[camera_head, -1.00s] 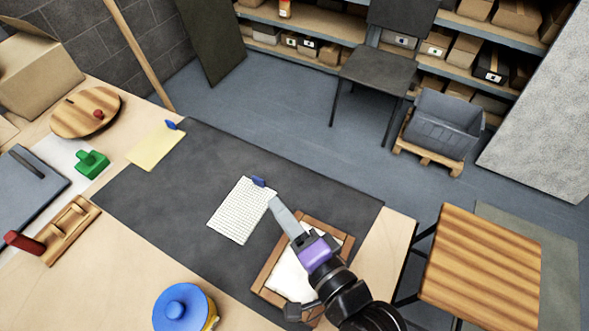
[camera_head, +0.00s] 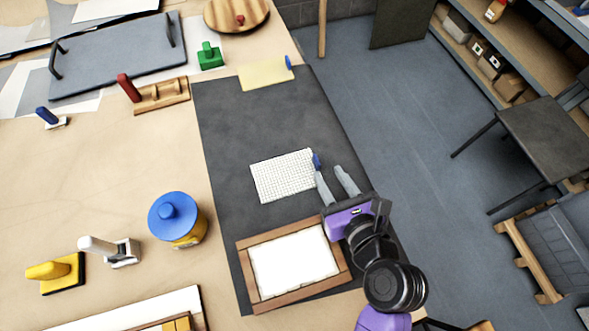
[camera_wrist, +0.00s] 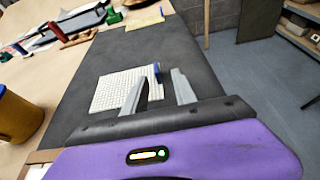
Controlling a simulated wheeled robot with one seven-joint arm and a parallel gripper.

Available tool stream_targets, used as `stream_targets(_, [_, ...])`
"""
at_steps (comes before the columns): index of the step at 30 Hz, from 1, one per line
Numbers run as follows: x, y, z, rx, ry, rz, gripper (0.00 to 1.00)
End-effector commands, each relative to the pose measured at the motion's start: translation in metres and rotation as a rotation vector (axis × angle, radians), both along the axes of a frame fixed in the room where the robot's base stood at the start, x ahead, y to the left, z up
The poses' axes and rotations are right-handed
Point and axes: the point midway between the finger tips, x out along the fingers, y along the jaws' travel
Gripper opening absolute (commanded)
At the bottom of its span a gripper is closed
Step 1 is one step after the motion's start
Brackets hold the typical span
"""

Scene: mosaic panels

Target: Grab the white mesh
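The white mesh (camera_head: 284,176) lies flat on the dark grey mat, with a small blue tab (camera_head: 317,160) upright at its right edge. It also shows in the wrist view (camera_wrist: 120,91), with the blue tab (camera_wrist: 157,71) beyond the left finger. My gripper (camera_head: 331,163) is open, its two grey fingers apart. In the head view the left fingertip is right beside or over the blue tab. In the wrist view the gripper (camera_wrist: 160,70) holds nothing between its fingers, and the left finger covers part of the mesh's right side. I cannot tell whether it touches the tab.
A wooden frame with a white panel (camera_head: 293,263) lies just below the mesh. A blue-lidded yellow jar (camera_head: 178,218) stands left. A yellow sheet (camera_head: 265,74) with a blue tab lies farther up. The dark mat (camera_head: 250,112) is clear between sheet and mesh.

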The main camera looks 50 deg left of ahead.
Motion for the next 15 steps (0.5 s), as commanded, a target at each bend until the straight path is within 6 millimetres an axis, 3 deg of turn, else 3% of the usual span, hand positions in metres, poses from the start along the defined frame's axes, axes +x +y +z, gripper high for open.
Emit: stream_targets(15, [0.017,0.055,-0.021,-0.001,-0.005,0.001,0.33])
